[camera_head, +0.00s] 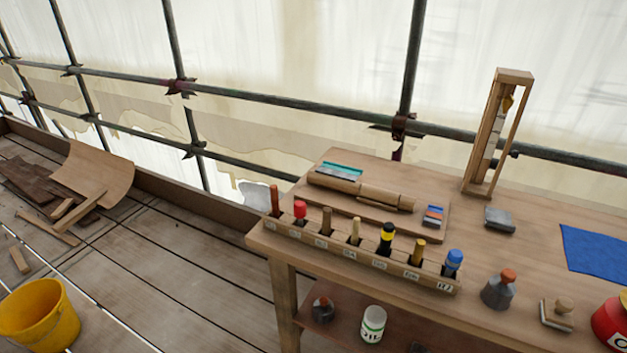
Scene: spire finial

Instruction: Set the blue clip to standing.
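A small flat item (433,215) with blue and red bands lies at the right end of a wooden board (440,232) on the workbench. Its blue band (435,209) is at the far side; it is too small to tell whether this is the blue clip or how it is set. A blue-topped piece (454,259) stands upright in the last slot of the tool rack (345,251), and I cannot tell it as a clip either. Neither of my grippers is in view.
The workbench (395,165) also holds a tall wooden frame (494,135), a grey block (499,220), a blue cloth (595,250), an orange-topped bottle (498,290) and a red container (612,325). Scaffold poles run behind. A yellow bucket (40,315) stands on the plank floor.

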